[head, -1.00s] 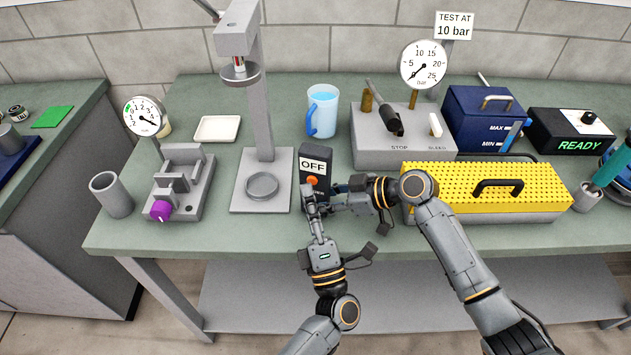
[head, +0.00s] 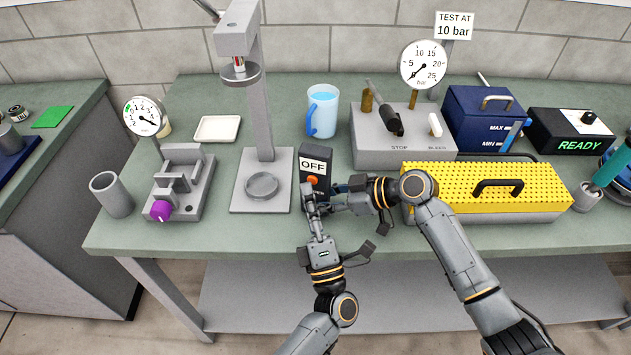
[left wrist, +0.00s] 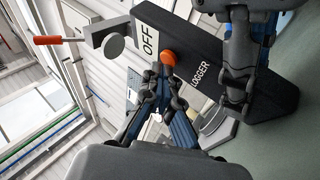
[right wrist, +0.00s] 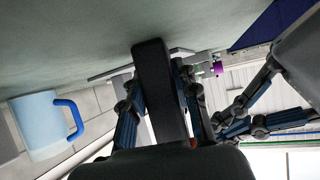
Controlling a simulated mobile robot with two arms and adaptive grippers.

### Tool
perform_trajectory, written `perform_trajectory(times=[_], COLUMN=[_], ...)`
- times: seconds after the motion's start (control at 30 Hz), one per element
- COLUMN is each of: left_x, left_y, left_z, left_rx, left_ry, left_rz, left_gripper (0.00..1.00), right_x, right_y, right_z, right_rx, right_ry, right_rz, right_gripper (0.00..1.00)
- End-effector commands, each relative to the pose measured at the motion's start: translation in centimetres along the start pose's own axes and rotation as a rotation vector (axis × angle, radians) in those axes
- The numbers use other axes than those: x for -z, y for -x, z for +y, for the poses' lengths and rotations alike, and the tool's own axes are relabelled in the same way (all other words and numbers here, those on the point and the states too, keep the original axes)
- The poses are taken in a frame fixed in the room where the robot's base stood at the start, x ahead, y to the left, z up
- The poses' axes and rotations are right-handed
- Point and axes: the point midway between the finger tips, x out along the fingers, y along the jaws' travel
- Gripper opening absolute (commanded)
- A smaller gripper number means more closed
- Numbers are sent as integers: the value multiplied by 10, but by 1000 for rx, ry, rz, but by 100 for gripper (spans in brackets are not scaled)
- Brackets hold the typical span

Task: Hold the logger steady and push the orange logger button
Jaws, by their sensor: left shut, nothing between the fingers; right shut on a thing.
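The logger (head: 321,170) is an upright dark box on the bench, and its display reads OFF. Its orange button (head: 312,181) is on the front face below the display; it also shows in the left wrist view (left wrist: 168,58). My left gripper (head: 308,190) is shut and empty, its fingertips right at the button; I cannot tell whether they touch it. My right gripper (head: 339,191) is shut on the logger from its right side. In the right wrist view its fingers lie on both sides of the logger (right wrist: 154,75).
A grey press stand (head: 250,205) is just left of the logger. A blue-handled mug (head: 325,110) stands behind it. A grey box with levers (head: 400,140) and a yellow-lidded case (head: 440,185) are to the right. Bare bench lies in front of the press stand.

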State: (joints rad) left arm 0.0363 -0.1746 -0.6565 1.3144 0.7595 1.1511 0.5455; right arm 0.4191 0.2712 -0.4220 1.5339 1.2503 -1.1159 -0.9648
Motion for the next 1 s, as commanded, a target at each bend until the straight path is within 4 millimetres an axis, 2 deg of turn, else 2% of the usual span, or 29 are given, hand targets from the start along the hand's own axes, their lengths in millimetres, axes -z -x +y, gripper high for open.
perform_trajectory(times=[0.03,0.57,1.0], left_x=[-7,-7,-4], left_y=[-8,-9,7], left_z=[7,6,21], left_rx=[-7,-6,5], left_ry=[21,20,21], left_rz=[16,17,12], left_gripper=[0,0,0], right_x=[-1,-1,-1], right_y=[0,0,0], right_z=[0,0,0], right_rx=[0,1,1], right_ry=[-1,0,0], right_rz=[-2,-2,-2], right_gripper=[12,12,12])
